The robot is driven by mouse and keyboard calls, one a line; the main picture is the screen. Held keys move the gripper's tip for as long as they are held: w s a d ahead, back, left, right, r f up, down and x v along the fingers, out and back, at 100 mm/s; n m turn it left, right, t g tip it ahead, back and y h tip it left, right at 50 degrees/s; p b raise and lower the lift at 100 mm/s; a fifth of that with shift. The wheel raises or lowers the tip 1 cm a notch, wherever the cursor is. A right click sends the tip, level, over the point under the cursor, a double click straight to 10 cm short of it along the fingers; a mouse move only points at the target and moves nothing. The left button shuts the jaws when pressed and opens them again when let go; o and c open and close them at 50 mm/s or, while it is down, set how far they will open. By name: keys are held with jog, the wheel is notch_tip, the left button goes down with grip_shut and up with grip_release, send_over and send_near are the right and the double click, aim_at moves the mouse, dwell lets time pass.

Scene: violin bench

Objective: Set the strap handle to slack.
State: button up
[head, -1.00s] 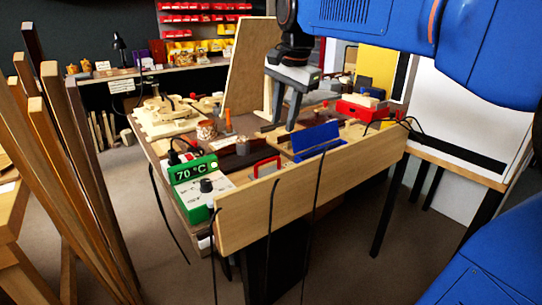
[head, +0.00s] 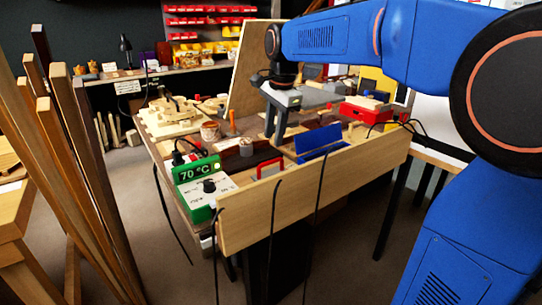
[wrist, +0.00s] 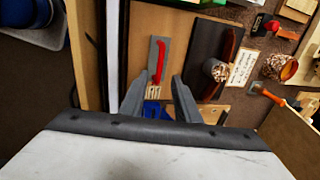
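The strap handle appears to be the red handle (wrist: 158,62) on a grey plate (wrist: 163,45) in the wrist view. In the head view the red handle (head: 268,166) is near the front edge of the bench, right of the green box. My gripper (wrist: 156,90) is open and empty, its two fingers apart with the lower end of the red handle between or just beyond them. I cannot tell the height gap. In the head view my gripper (head: 274,133) hangs fingers down behind the handle, left of the blue plate (head: 318,140).
A green controller reading 70 °C (head: 199,178) stands left of the handle. A dark block (wrist: 207,55) with a mottled cylinder (wrist: 216,70) lies beside it. Black cables hang over the wooden front board (head: 300,201). A red box (head: 365,112) stands at the right.

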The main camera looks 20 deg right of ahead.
aim_at(271, 162)
jog(key=f, duration=0.2)
jog(key=w+f, duration=0.1)
jog(key=f, duration=0.5)
jog(key=shift+w+a+f, duration=0.1)
jog(key=shift+w+a, duration=0.15)
jog(key=shift+w, duration=0.05)
grip_shut()
